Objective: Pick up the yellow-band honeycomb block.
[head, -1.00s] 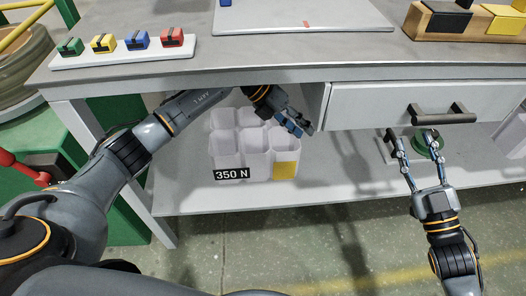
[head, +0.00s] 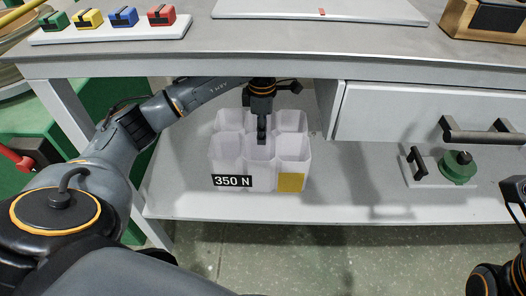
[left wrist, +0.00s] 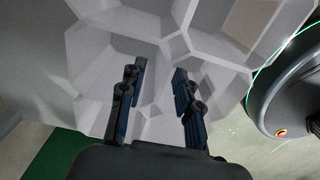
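The white honeycomb block (head: 231,165) stands on the lower shelf under the bench. Its front has a black "350 N" label and a yellow patch (head: 291,182). My left gripper (head: 261,135) points down at the block's middle, in front of its rear cells in the head view. In the left wrist view its two fingers (left wrist: 158,92) are apart, with the block's pale cell walls (left wrist: 175,45) below and around them. I cannot tell how deep the fingertips reach. My right gripper (head: 516,200) is cut off at the right edge, so its opening does not show.
The bench top (head: 280,58) overhangs the shelf (head: 340,205). A drawer (head: 400,115) with a dark handle hangs to the right of the block. A white-and-green item (head: 458,168) stands on the shelf further right. Coloured blocks on a white tray (head: 110,32) are above.

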